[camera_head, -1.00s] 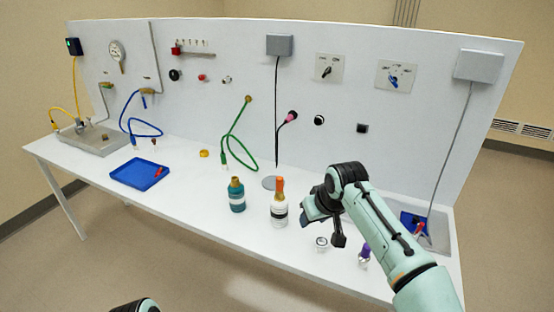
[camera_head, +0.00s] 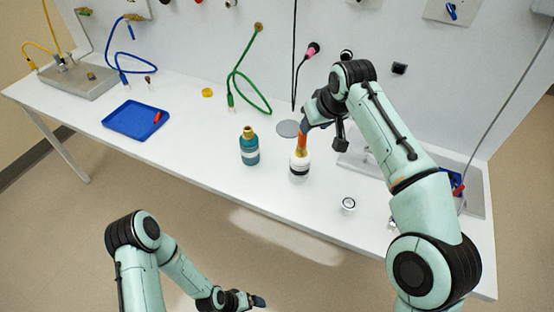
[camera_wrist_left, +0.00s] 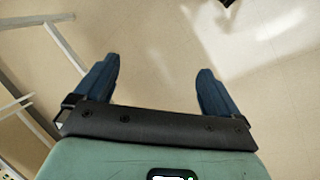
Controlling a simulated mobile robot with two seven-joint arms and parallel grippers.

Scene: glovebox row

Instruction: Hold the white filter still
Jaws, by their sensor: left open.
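The white filter (camera_head: 299,169) is a white, bottle-shaped piece with a dark band and an orange top (camera_head: 301,145). It stands upright on the white table, right of a similar teal one (camera_head: 249,149). My right gripper (camera_head: 305,127) is at the orange top from above and behind. Its fingers are partly hidden, so I cannot tell whether they grip the top. My left gripper (camera_head: 256,301) is in front of the table, low and away from the filter. The left wrist view shows it open and empty (camera_wrist_left: 158,70) above the floor.
A blue tray (camera_head: 121,119) with a red item lies at the left. A small white-and-black round part (camera_head: 348,205) stands right of the filter. A green hose (camera_head: 240,82) hangs behind the filters. The table's front edge is clear before them.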

